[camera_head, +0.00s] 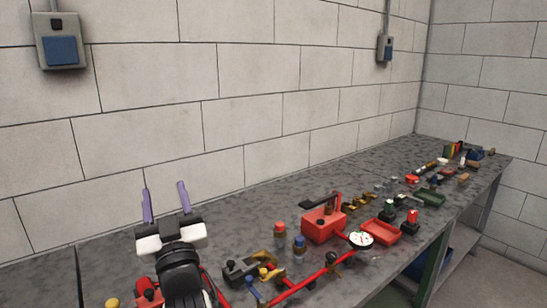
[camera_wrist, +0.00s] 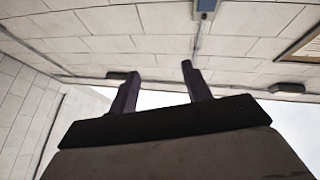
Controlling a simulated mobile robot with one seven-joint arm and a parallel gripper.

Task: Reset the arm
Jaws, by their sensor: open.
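My gripper (camera_head: 165,203) is at the lower left of the head view, raised in front of the block wall and over the left part of the workbench. Its two purple fingers stand apart and point up, with nothing between them. In the wrist view my gripper (camera_wrist: 157,90) also shows its two dark fingers spread and empty, against the upper wall and ceiling. My black and white wrist hides part of the bench and some of the items behind it.
The grey workbench (camera_head: 130,262) runs along the wall to the right. On it are a red pump box (camera_head: 322,226), a round white gauge (camera_head: 361,239), a red tray (camera_head: 381,231), a green tray (camera_head: 430,197) and several small fittings. The space above the bench is clear.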

